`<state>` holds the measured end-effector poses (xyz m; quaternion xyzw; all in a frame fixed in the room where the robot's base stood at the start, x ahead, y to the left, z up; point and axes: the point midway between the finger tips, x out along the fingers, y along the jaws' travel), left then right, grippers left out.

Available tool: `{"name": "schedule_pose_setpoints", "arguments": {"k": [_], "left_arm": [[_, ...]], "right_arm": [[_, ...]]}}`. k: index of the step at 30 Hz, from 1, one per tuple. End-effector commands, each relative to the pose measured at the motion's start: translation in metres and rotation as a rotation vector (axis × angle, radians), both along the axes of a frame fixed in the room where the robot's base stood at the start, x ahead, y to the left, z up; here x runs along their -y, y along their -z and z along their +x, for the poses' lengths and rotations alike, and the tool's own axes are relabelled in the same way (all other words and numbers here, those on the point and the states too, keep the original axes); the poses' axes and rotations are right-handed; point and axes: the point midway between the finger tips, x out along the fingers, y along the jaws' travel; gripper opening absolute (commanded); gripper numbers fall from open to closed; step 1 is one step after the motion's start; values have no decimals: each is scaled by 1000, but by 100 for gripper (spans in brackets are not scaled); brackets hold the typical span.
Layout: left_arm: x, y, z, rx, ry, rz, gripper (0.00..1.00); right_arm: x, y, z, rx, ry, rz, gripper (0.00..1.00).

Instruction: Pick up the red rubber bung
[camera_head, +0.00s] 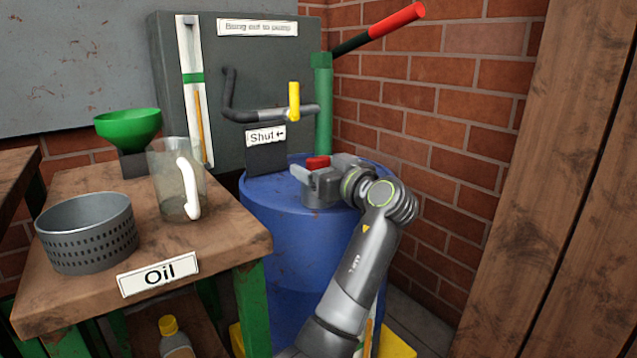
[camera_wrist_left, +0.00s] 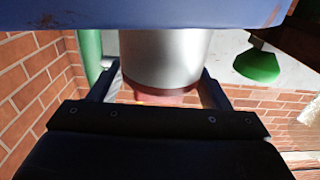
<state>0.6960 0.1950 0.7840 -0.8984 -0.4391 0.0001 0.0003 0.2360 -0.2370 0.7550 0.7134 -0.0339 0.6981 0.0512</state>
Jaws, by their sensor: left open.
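The red rubber bung (camera_head: 317,162) shows at the top of the blue drum (camera_head: 290,225) in the head view, partly hidden behind my left gripper (camera_head: 308,176). In the left wrist view, which is upside down, the red bung (camera_wrist_left: 165,97) shows beyond the end of a pale grey cylinder (camera_wrist_left: 165,60) standing off the blue drum (camera_wrist_left: 200,12). My left gripper's fingers (camera_wrist_left: 158,78) are open, one on each side of this cylinder. I cannot tell whether they touch it. My right gripper is not in view.
A wooden table (camera_head: 245,240) on the left holds a perforated grey basket (camera_head: 88,235), a clear jug (camera_head: 172,180) and a green funnel (camera_head: 128,125). A brick wall (camera_head: 430,110) is close on the right.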

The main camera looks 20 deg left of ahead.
Motion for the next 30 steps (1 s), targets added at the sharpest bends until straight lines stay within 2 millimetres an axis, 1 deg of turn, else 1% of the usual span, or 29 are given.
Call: {"name": "schedule_pose_setpoints", "arguments": {"k": [8, 15, 16, 23, 26, 30], "left_arm": [[-2, 0, 2, 0, 1, -1, 71], [-2, 0, 2, 0, 1, -1, 40], [-2, 0, 2, 1, 1, -1, 37], [-2, -3, 2, 2, 1, 0, 37], [-2, -15, 2, 4, 1, 0, 37], [-3, -44, 2, 4, 0, 1, 37]], "right_arm": [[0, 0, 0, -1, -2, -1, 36], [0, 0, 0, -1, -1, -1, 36], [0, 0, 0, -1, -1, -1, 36], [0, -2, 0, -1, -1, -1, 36], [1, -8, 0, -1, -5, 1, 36], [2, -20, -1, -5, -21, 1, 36]]}}
